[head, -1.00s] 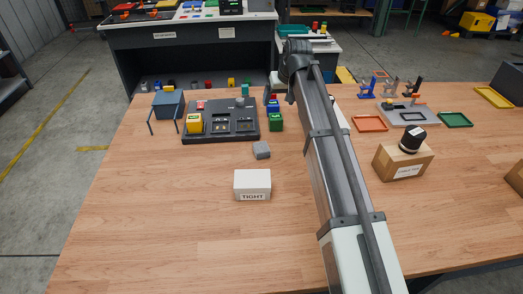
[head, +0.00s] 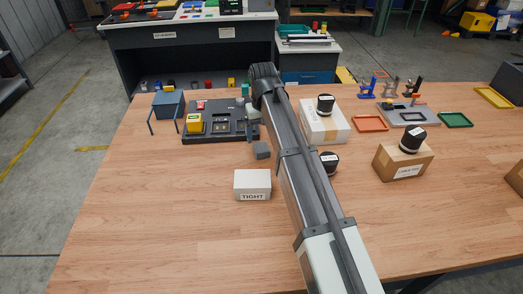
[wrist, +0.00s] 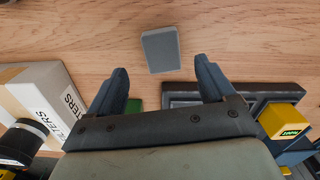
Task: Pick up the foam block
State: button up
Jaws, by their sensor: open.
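The foam block is taken to be the small grey block (head: 262,150) on the wooden table, between the dark tray and the white box labelled TIGHT (head: 252,185). In the wrist view the grey block (wrist: 161,49) lies just beyond the fingertips, roughly centred between them and not gripped. My gripper (wrist: 161,75) is open and empty, its two dark fingers apart. In the head view it hangs beside the tray's right edge, just behind the block, partly hidden by my arm.
The dark tray (head: 208,134) holds a yellow block (head: 194,123). A white carton (head: 322,131) bears a black-topped roll (head: 325,104); another roll (head: 329,162) stands near my arm. A brown box (head: 403,168) stands right. The table's front left is clear.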

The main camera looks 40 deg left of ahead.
aim_at(262, 147)
jog(key=shift+s+a+f, duration=0.1)
jog(key=shift+f, duration=2.9)
jog(key=shift+c, duration=0.5)
jog(key=c, duration=1)
